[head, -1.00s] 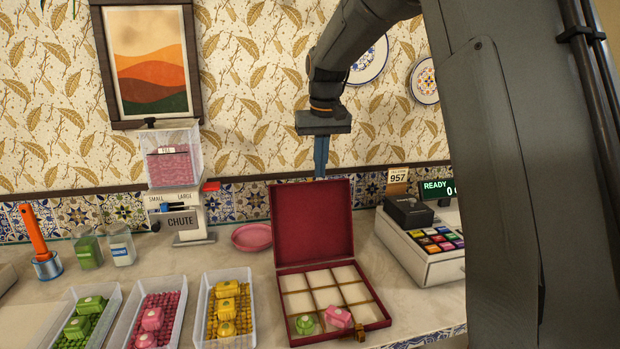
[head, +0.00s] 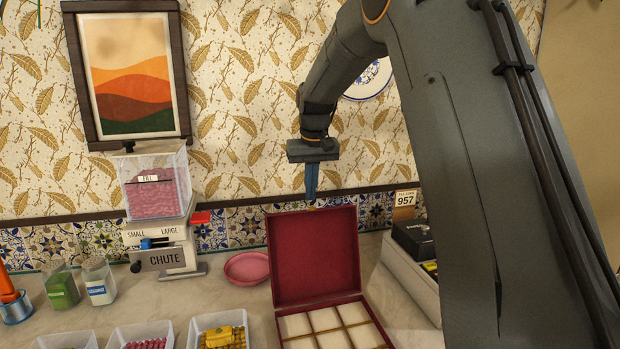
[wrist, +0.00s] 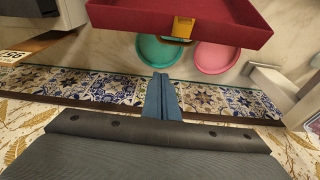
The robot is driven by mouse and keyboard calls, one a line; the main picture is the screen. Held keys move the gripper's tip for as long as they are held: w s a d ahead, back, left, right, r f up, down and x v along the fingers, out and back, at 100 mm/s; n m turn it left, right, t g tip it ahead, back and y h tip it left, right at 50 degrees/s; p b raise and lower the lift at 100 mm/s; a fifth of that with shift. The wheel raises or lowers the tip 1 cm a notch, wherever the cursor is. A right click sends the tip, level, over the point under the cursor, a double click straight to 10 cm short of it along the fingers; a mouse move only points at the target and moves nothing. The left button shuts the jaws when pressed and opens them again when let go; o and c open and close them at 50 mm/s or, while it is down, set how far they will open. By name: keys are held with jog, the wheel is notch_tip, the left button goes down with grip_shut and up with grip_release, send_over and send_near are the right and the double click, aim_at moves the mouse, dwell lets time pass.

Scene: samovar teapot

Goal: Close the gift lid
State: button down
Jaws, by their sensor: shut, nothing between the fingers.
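The red gift box stands on the counter with its lid (head: 314,255) raised upright, its lining facing me. Part of its divided cream base (head: 325,320) shows below; the front of the box is cut off by the frame. My gripper (head: 311,190) is shut and empty, pointing down just above and behind the lid's top edge. In the wrist view my shut blue fingers (wrist: 161,98) hang near the tiled wall. There the back of the lid (wrist: 220,18) with its brass clasp (wrist: 180,30) is apart from the fingertips.
A dispenser (head: 155,200) with a chute stands left of the box, beside a pink plate (head: 247,267). A teal plate (wrist: 158,52) shows in the wrist view. Trays of sweets (head: 218,330) lie at front left. A till (head: 412,265) stands right. The tiled wall is close behind.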

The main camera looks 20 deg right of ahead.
jog(key=s+f+p, duration=0.1)
jog(key=f, duration=0.1)
jog(key=s+f+p, duration=0.2)
dwell(0.4)
jog(key=shift+s+a, duration=0.1)
jog(key=shift+a, duration=0.05)
